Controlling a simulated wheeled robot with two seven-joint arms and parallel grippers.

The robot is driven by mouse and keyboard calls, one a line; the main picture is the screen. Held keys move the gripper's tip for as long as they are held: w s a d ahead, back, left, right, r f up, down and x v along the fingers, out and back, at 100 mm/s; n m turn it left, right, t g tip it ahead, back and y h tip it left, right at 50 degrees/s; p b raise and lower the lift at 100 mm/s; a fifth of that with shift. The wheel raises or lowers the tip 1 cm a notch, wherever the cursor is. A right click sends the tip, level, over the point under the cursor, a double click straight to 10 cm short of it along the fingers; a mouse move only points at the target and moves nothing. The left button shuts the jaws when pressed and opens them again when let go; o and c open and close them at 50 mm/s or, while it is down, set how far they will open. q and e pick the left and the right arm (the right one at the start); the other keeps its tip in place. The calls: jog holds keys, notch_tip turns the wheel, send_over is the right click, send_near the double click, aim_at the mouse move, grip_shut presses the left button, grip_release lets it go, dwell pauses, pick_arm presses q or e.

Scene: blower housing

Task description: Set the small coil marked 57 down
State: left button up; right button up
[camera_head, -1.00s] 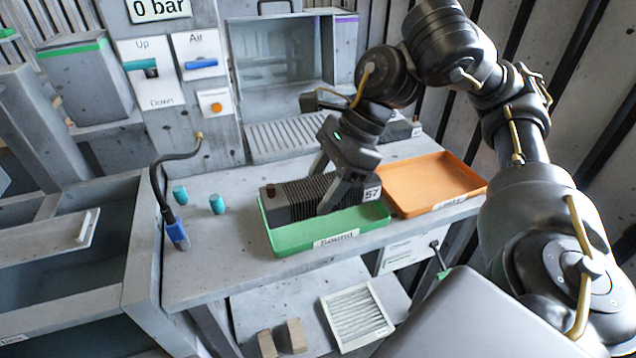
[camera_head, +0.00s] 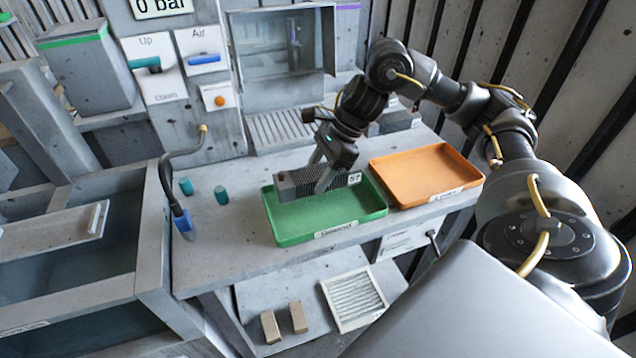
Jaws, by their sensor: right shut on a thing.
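The small coil (camera_head: 294,187) is a dark grey finned block with a white label reading 57 at its right end. My right gripper (camera_head: 322,182) is shut on its middle, fingers pointing down. The coil is roughly level, over the back part of the green tray (camera_head: 325,217). It hides part of the tray's back rim. I cannot tell whether its underside touches the tray or hangs just above it. The tray's front floor is bare, and the label on its front is too blurred to read. My left gripper is not in view.
An orange tray (camera_head: 425,174) stands empty just right of the green one. Two teal pegs (camera_head: 221,195) and a hose with a blue end (camera_head: 183,222) are to the left on the bench. A panel with levers (camera_head: 205,58) rises behind. The bench front is clear.

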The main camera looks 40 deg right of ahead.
jog(key=shift+w+d+f, duration=0.1)
jog(key=shift+f, duration=0.85)
jog(key=shift+w+d+f, duration=0.1)
jog(key=shift+f, duration=0.8)
jog(key=shift+f+b, duration=0.15)
jog(key=shift+b, duration=0.15)
jog(key=o, duration=1.1)
